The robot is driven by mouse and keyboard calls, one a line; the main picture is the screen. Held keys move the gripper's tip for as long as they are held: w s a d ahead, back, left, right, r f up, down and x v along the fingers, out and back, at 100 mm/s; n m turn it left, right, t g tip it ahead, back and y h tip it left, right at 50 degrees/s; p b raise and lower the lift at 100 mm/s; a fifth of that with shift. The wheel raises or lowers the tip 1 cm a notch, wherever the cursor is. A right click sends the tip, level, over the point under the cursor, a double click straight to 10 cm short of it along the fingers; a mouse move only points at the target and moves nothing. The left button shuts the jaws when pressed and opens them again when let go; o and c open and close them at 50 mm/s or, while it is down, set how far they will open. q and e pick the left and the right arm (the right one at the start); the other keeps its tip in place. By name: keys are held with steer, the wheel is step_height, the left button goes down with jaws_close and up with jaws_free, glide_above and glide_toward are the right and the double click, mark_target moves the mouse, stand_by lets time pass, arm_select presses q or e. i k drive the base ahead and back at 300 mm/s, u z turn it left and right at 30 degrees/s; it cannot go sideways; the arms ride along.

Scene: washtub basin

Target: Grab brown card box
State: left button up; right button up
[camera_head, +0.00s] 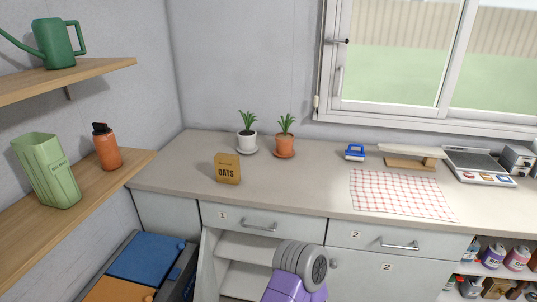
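The brown card box (228,169), printed with dark lettering that looks like "OATS", stands upright on the left part of the countertop (290,185), near its front edge. Its front face is turned toward me and nothing touches it. Neither gripper's fingers show in the head view, so I cannot see where they are relative to the box.
Two potted plants, white (247,142) and terracotta (285,146), stand behind the box. A checked cloth (402,194), blue brush (355,153) and scale (478,166) lie to the right. Shelves hold an orange bottle (107,148) and green container (47,171). Counter around the box is clear.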

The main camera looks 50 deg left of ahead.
mark_target(227, 166)
steer(key=u, duration=0.05)
steer(key=i, duration=1.75)
steer(key=u, duration=3.55)
